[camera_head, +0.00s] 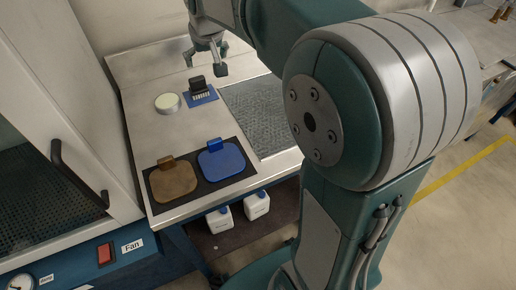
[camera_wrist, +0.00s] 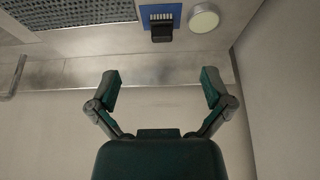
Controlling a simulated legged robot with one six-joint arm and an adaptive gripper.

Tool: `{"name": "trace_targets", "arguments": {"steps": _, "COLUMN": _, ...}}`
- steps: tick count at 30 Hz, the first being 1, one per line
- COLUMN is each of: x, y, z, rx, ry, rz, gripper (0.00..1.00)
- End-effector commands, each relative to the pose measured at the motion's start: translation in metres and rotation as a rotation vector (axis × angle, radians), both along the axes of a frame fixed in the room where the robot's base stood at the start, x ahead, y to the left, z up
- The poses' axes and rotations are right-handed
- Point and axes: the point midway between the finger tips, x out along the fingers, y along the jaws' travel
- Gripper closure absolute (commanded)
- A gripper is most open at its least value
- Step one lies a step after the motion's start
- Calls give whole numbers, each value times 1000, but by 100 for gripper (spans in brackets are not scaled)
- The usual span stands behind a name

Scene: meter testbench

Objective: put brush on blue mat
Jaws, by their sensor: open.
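The brush appears to be the small black object (camera_head: 198,84) with a row of pale bristles, at the back of the bench. It sits on a small blue patch (camera_head: 207,101). In the wrist view the black object (camera_wrist: 162,33) and blue patch (camera_wrist: 174,11) show at the top. A larger blue mat with a tab (camera_head: 222,161) lies at the bench's front, right of a brown one. My gripper (camera_head: 206,64) is open and empty, above and behind the brush. In the wrist view its fingers (camera_wrist: 160,88) are spread with only bench and wall beyond.
A round pale disc in a metal rim (camera_head: 167,103) stands left of the brush. The brown mat (camera_head: 174,183) shares a dark base with the blue one. A grey mesh panel (camera_head: 258,110) lies to the right. A cabinet (camera_head: 75,110) borders the left. White bottles (camera_head: 257,204) stand below the bench.

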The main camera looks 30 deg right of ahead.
Motion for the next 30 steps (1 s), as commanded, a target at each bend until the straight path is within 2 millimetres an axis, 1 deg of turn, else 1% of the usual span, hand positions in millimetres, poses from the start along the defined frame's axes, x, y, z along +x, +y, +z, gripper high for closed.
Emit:
{"name": "trace_targets", "arguments": {"steps": 1, "x": -14, "y": 0, "z": 5, "rx": 0, "ry": -6, "rz": 0, "gripper": 0}}
{"name": "trace_targets", "arguments": {"steps": 6, "x": -58, "y": 0, "z": 13, "rx": 0, "ry": -15, "rz": 0, "gripper": 0}}
{"name": "trace_targets", "arguments": {"steps": 14, "x": -124, "y": 0, "z": 14, "rx": 0, "ry": -30, "rz": 0, "gripper": 0}}
{"name": "trace_targets", "arguments": {"steps": 22, "x": -191, "y": 0, "z": 1, "rx": 1, "ry": -45, "rz": 0, "gripper": 0}}
{"name": "trace_targets", "arguments": {"steps": 27, "x": -230, "y": 0, "z": -14, "rx": 1, "ry": -55, "rz": 0, "gripper": 0}}
{"name": "trace_targets", "arguments": {"steps": 30, "x": -249, "y": 0, "z": -24, "rx": 1, "ry": -59, "rz": 0, "gripper": 0}}
